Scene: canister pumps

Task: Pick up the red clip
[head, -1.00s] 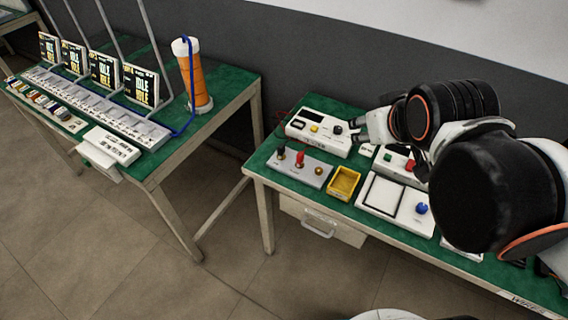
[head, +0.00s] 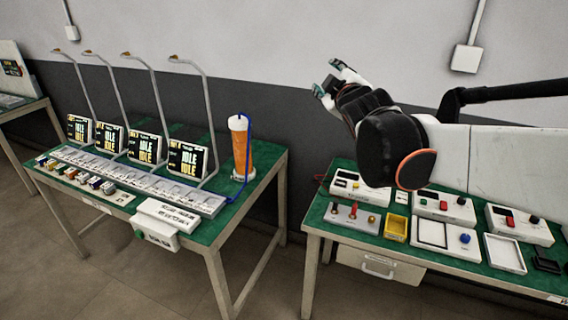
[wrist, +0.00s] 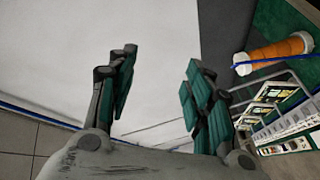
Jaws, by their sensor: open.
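A small upright red piece (head: 353,210), which looks like the red clip, stands on a grey board (head: 343,225) on the right bench. A dark piece (head: 334,209) stands to its left and a brass one to its right. My gripper (head: 327,80) is open and empty, raised high in front of the wall, well above and apart from the board. In the wrist view its two fingers (wrist: 160,78) are spread with nothing between them. The red piece does not show in the wrist view.
A yellow bin (head: 396,228), a white-framed tray (head: 432,234) and several instrument boxes share the right bench (head: 320,222). An orange canister (head: 240,150) and several screens stand on the left bench (head: 213,235). A gap separates the benches.

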